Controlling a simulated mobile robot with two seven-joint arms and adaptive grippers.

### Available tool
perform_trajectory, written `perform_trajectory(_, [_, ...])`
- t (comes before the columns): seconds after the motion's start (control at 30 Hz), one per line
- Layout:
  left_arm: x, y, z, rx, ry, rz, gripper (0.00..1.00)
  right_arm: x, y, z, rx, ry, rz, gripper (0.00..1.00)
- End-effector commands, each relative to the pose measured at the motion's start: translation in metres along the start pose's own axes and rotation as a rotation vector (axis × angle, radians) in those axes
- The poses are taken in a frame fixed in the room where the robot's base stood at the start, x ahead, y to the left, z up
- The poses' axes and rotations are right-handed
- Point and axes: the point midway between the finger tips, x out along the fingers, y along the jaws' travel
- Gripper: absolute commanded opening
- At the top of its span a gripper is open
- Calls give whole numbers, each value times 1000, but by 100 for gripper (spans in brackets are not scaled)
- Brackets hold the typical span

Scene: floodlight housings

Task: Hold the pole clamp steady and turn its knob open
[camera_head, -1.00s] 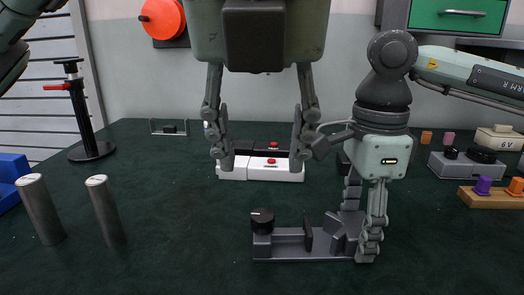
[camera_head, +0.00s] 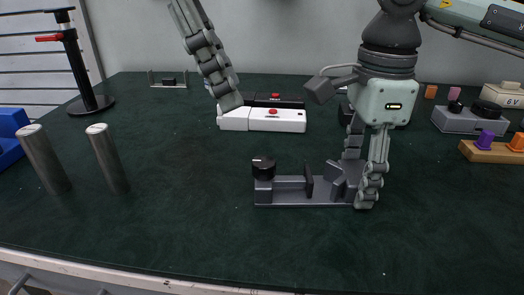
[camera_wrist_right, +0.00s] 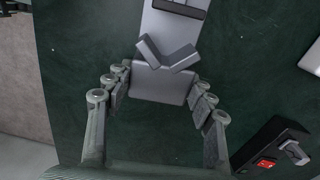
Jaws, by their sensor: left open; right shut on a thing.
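The pole clamp (camera_head: 290,197) is a grey base on the table with a round black knob (camera_head: 264,168) standing at its left end. It has a thin black jaw plate in the middle and a grey V-block (camera_head: 336,174) at the right. My right gripper (camera_head: 362,186) points down and is shut on the clamp's right end. In the right wrist view the grey end block (camera_wrist_right: 160,84) lies between its fingers. My left gripper (camera_head: 228,98) is open, partly cut off by the top edge, above and left of the knob. Its fingers overlap in view.
Two metal poles (camera_head: 43,160) (camera_head: 107,158) stand at the left. A black stand (camera_head: 82,65) is at the back left.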

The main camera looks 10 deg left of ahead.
Motion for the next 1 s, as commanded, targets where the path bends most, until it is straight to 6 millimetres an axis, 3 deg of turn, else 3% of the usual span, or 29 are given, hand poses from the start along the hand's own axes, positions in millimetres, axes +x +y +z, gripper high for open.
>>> perform_trajectory(0.17, [18, 0, -1, 18, -1, -5, 49, 0, 0, 0, 0, 0, 1, 22])
perform_trajectory(0.6, [100, 0, -1, 17, -1, -5, 49, 0, 0, 0, 0, 0, 1, 22])
perform_trajectory(0.8, [117, 0, 0, 16, -2, -4, 49, 0, 0, 0, 0, 0, 1, 22])
perform_trajectory(1.0, [120, 0, 0, 16, -3, -2, 49, 0, 0, 0, 0, 0, 0, 22])
